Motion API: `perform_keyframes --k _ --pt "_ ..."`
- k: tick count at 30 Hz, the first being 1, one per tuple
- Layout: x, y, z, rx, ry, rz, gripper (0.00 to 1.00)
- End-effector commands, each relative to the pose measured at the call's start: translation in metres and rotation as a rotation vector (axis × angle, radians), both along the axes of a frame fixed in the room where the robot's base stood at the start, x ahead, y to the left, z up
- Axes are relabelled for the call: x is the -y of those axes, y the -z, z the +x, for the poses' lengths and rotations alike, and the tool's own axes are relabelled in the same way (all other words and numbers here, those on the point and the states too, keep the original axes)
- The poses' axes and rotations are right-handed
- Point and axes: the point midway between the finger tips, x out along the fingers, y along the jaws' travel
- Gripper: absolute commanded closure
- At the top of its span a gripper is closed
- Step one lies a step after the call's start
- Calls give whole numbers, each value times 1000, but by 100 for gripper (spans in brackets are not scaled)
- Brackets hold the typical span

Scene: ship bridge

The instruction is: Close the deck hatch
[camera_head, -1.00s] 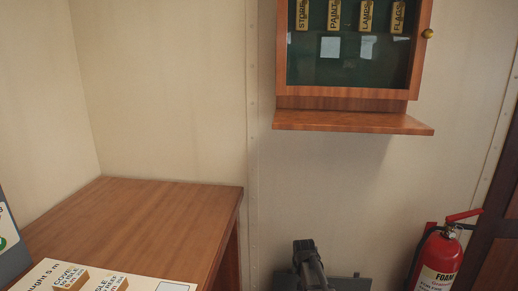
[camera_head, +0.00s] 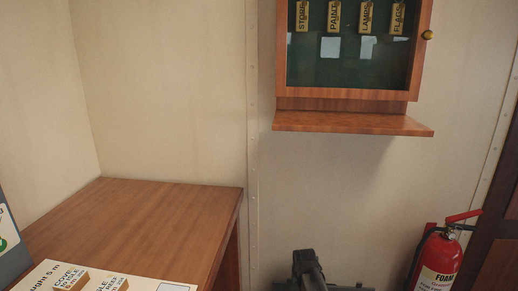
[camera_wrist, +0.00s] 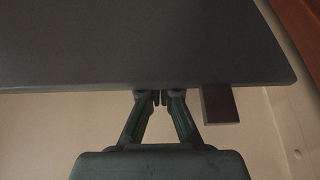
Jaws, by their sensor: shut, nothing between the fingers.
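A dark grey flat panel, which looks like the hatch lid (camera_wrist: 140,45), fills the upper part of the wrist view. A small dark block (camera_wrist: 219,103) sticks out past its near edge, right of my fingers. My gripper (camera_wrist: 160,97) is shut and empty, with its fingertips at that edge; I cannot tell whether they touch or pass under it. In the head view a dark part of my arm (camera_head: 308,270) shows at the bottom, with only a sliver of the panel beside it. The hatch opening is hidden.
A wooden desk (camera_head: 150,220) with a chart (camera_head: 50,275) stands at the left. A key cabinet (camera_head: 355,103) with a ledge hangs on the wall above my arm. A red fire extinguisher (camera_head: 440,262) stands at the right by a dark wooden door (camera_head: 498,255).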

Motion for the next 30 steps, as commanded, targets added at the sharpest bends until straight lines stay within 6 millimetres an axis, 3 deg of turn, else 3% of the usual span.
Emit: perform_keyframes --k 30 --pt "-6 0 -47 0 0 0 100"
